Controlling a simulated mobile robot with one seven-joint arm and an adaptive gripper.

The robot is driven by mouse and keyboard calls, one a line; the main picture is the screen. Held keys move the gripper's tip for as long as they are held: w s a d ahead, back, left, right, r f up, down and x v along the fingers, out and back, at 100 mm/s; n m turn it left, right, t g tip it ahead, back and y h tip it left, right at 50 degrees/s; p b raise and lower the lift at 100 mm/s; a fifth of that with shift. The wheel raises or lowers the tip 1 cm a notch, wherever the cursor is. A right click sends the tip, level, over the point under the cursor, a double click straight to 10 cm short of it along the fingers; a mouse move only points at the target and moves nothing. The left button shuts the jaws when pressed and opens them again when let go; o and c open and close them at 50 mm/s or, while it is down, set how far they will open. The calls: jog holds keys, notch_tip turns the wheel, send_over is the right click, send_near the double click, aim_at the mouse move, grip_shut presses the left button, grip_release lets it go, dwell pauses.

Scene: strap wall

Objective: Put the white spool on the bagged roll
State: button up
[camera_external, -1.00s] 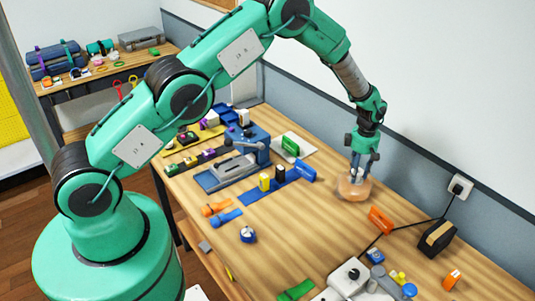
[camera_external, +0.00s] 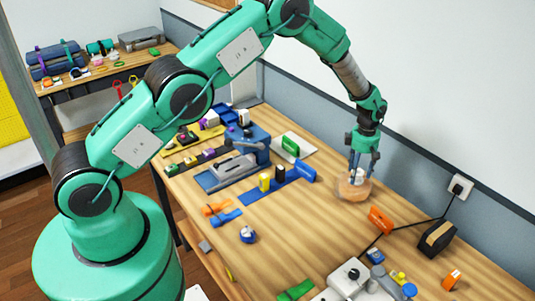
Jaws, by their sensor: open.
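The bagged roll (camera_external: 350,190), a tan roll in clear wrapping, lies on the right part of the wooden table near the wall. A small white thing, which looks like the white spool (camera_external: 356,174), shows on top of the roll, between my fingers. My gripper (camera_external: 361,172) points down just over the roll, open, with its fingers on either side of the white thing. The fingers partly hide the spool, and I cannot tell whether they touch it.
An orange block (camera_external: 380,220) lies close in front of the roll, with a black cable nearby. A blue-handled tool (camera_external: 305,171) and a green item on a white sheet (camera_external: 291,147) lie to the left.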

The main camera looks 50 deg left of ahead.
notch_tip(320, 180, up, 12)
jog(key=b, duration=0.1)
jog(key=shift+f, duration=0.2)
dwell(0.3)
dwell(0.5)
jog(key=s+a+r+m+t, duration=0.1)
jog(key=s+a+r+m, duration=0.15)
jog(key=s+r, duration=0.65)
jog(key=s+a+r+m+t, duration=0.1)
jog(key=s+r+m, duration=0.4)
jog(key=r, duration=0.8)
jog(key=s+a+r+m+t, duration=0.1)
jog(key=s+a+r+m, duration=0.15)
jog(key=s+r, duration=0.7)
jog(key=s+r+m+t, duration=0.1)
jog(key=s+m, duration=0.3)
jog(key=s, duration=0.6)
jog(key=s+a+r+m, duration=0.1)
jog(key=s+r+m, duration=0.2)
jog(key=s, duration=0.7)
jog(key=s+a+r+m+t, duration=0.1)
jog(key=s+m, duration=0.3)
jog(key=s, duration=0.7)
jog(key=shift+r+m+t, duration=0.3)
jog(key=shift+r, duration=0.1)
